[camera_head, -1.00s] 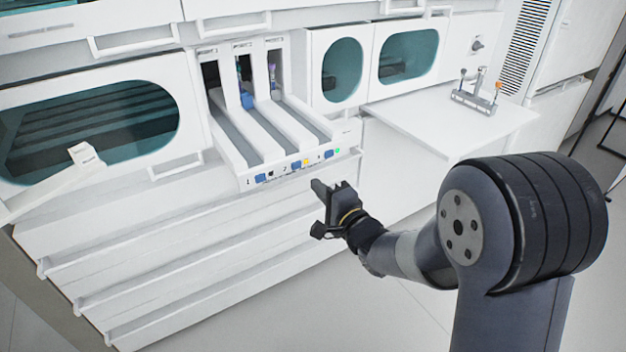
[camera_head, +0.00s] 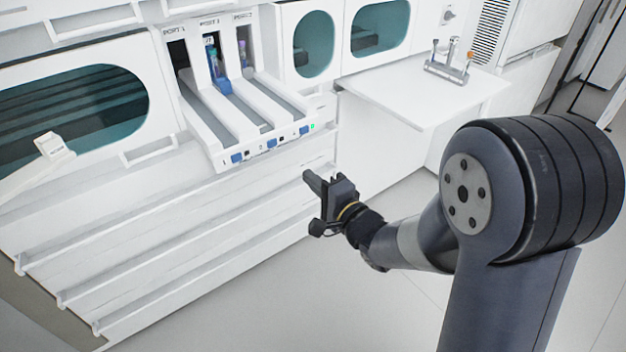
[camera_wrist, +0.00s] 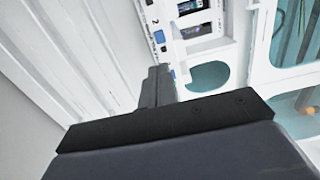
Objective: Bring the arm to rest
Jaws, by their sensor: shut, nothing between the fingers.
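My gripper (camera_head: 318,190) is shut and empty. It hangs in free air in front of the white drawer fronts, below and to the right of the tube track. In the wrist view its shut fingers (camera_wrist: 157,88) point toward the track's front edge. My arm is bent, with its large dark joint at the right of the head view. The white tube track (camera_head: 240,110) has three lanes, with blue buttons along its front. A tube in a blue holder (camera_head: 220,82) stands at the back of the middle lane. A purple-topped tube (camera_head: 243,55) shows in the right lane's port.
A white side table (camera_head: 420,95) right of the track carries a grey rack (camera_head: 447,67) with small tubes. Drawer rails (camera_head: 150,245) run along the cabinet at left. The floor (camera_head: 400,310) below my gripper is clear.

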